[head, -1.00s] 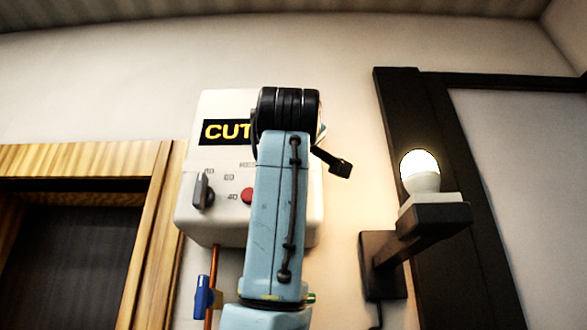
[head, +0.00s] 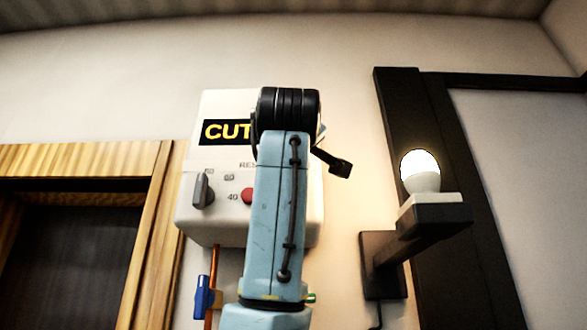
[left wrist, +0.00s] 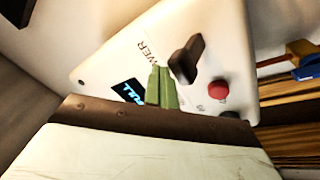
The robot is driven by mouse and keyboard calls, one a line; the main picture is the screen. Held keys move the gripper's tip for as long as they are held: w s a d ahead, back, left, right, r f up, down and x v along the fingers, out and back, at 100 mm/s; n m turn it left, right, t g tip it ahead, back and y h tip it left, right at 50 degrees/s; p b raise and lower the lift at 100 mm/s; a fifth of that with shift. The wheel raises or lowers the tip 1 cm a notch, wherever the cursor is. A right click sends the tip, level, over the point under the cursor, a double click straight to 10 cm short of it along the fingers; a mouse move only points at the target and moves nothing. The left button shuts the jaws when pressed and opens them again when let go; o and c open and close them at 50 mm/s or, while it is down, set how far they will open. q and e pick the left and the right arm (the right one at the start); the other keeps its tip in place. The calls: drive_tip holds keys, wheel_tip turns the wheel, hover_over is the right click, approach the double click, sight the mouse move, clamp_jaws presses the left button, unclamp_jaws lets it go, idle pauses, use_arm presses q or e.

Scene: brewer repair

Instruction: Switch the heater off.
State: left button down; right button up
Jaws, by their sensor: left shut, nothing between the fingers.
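The right gripper is out of view.
A lit bulb (head: 420,171) sits on a black bracket (head: 400,245) right of the heater. A blue valve handle (head: 205,298) is on the pipe below. A wooden frame (head: 150,225) is at left and a dark frame (head: 425,130) at right.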

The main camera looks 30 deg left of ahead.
use_arm(q)
drive_tip(key=shift+w+a+f, duration=0.1)
drive_tip(key=shift+w+f, duration=0.1)
drive_tip(key=shift+f, duration=0.15)
wheel_tip(320, 180, down, 4)
drive_tip(key=b, duration=0.3)
drive_tip(key=shift+s+r+b, duration=0.15)
drive_tip(key=shift+b, duration=0.15)
idle(0.5)
drive_tip(key=shift+s+d+r, duration=0.2)
drive_tip(key=s+d+b, duration=0.1)
drive_tip(key=s+d, duration=0.3)
drive_tip(key=s, duration=0.3)
drive_tip(key=shift+s+d+r, duration=0.35)
drive_tip(key=shift+d+r, duration=0.05)
drive_tip(key=shift+r, duration=0.05)
idle(0.3)
idle(0.5)
